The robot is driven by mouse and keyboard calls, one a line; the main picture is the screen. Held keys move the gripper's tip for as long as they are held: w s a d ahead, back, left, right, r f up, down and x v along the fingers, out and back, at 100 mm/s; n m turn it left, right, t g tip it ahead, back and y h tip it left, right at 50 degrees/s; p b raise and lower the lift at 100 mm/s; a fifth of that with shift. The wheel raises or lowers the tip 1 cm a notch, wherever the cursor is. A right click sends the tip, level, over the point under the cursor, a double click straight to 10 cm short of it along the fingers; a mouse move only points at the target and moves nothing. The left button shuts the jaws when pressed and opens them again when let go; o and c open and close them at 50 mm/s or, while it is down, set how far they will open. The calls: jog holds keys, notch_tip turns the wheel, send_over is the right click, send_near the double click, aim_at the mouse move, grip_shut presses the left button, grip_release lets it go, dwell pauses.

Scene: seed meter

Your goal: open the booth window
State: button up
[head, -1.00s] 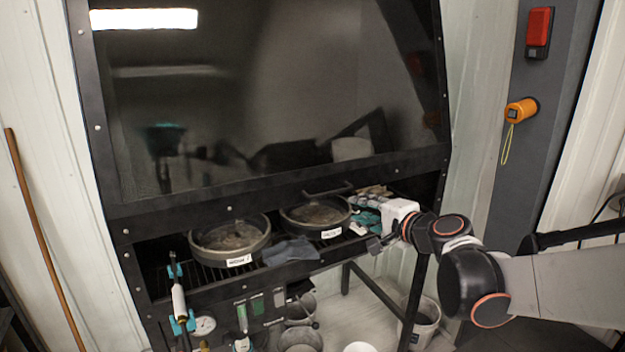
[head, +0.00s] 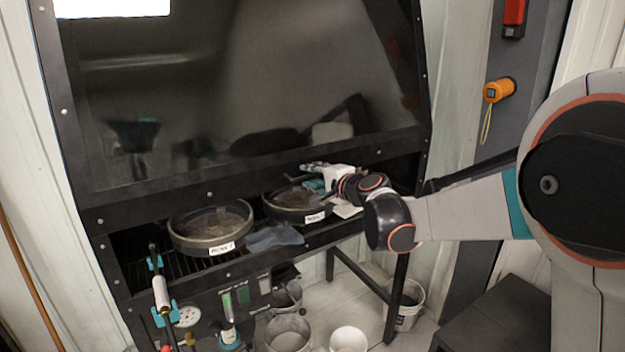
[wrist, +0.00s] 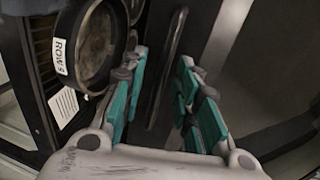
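The booth window (head: 240,90) is a large dark glass pane in a black frame. Its bottom rail (head: 150,198) sits low, above a narrow opening onto the grate. My gripper (head: 316,176) is in front of this rail, right of its middle, and hides much of the window handle in the head view. In the wrist view, the handle (wrist: 170,65) is a long dark bar. It lies between the teal pads of my open gripper (wrist: 163,72), with gaps on both sides. I cannot tell whether the fingertips reach past the bar.
Two round labelled pans, the left one (head: 210,232) and the right one (head: 296,203), stand on the grate under the window. A dark cloth (head: 274,237) lies at the front edge. Several buckets (head: 348,340) stand below. An orange device (head: 498,90) hangs on the right post.

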jog(key=shift+w+a+f, duration=0.1)
jog(key=shift+w+a, duration=0.15)
jog(key=shift+w, duration=0.15)
grip_shut()
jog(key=shift+s, duration=0.1)
